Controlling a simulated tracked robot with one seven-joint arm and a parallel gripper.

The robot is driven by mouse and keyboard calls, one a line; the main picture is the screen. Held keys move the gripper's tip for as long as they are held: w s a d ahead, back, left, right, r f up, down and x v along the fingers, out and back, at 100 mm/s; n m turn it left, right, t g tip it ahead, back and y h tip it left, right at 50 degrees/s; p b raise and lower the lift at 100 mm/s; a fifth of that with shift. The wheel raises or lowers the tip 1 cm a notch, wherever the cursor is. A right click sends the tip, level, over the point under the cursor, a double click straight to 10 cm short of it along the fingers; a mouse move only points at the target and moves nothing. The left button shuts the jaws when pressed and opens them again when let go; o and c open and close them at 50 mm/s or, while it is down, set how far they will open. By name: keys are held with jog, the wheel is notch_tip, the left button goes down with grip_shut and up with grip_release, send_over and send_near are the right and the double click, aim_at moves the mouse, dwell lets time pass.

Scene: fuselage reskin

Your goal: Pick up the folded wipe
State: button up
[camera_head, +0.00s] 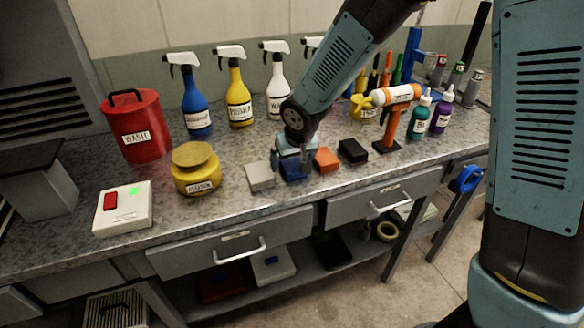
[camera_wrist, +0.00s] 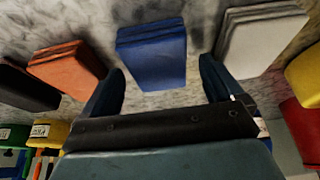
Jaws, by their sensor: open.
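Folded wipes lie in a row near the front edge of the bench. The blue folded wipe (camera_head: 294,177) is below my gripper (camera_head: 291,160) and is partly hidden by it in the head view. In the wrist view, the blue folded wipe (camera_wrist: 152,55) sits between and just beyond the two fingertips of my open gripper (camera_wrist: 162,78). Nothing is held. A grey-white folded wipe (camera_head: 260,176) lies to its left in the head view. An orange one (camera_head: 326,159) and a black one (camera_head: 353,151) lie to its right.
A yellow jar (camera_head: 196,168), a red waste can (camera_head: 139,127) and a switch box (camera_head: 124,208) stand on the left. Spray bottles (camera_head: 239,95) stand behind. An orange tool on a stand (camera_head: 391,122) and small bottles (camera_head: 419,115) stand right. The bench's front edge is close.

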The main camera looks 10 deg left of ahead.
jog(key=shift+f, duration=0.2)
dwell(0.6)
jog(key=shift+c, duration=0.2)
jog(key=c, duration=1.1)
